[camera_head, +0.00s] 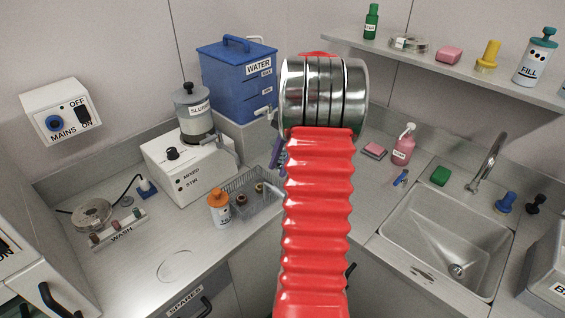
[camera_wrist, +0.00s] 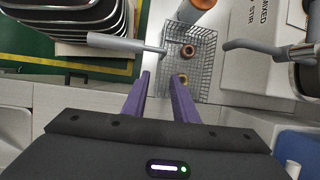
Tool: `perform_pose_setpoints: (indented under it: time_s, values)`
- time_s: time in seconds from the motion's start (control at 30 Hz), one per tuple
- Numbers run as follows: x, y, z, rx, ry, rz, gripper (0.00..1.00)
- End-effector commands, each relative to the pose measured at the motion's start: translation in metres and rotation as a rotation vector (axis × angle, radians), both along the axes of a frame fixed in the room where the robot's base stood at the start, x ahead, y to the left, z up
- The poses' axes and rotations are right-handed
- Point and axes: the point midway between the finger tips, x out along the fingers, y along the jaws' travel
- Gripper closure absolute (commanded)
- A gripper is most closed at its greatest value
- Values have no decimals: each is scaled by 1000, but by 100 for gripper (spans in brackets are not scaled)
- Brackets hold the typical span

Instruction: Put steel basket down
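The steel basket (camera_head: 262,203) is a wire mesh tray standing on the grey counter beside my arm, with small brown rings in it. In the wrist view the basket (camera_wrist: 207,62) lies just beyond my fingertips. Its grey handle (camera_wrist: 118,42) sticks out to the left there, past the counter edge. My gripper (camera_wrist: 162,74) has two purple fingers, spread apart with nothing between them. The right finger overlaps the basket's near-left part in the picture; I cannot tell whether it touches. In the head view my red arm hides most of the gripper.
An orange-capped bottle (camera_head: 219,208) stands close beside the basket. The white stirrer (camera_head: 190,165) with the slurry pot (camera_head: 192,108) stands behind it, and the blue water tank (camera_head: 235,85) farther back. A sink (camera_head: 440,240) is at right.

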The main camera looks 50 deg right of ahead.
Motion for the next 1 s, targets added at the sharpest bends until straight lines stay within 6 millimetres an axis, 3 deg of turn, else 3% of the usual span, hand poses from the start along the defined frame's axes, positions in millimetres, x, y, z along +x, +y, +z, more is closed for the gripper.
perform_pose_setpoints:
  time_s: [0.3, 0.47, 0.8, 1.0]
  values:
    - [1, 1, 1, -1, -1, 3, 74]
    - [7, 16, 11, -28, -10, 47, 74]
    - [30, 104, 60, -175, -77, 311, 74]
    - [32, 161, 85, -267, -127, 485, 74]
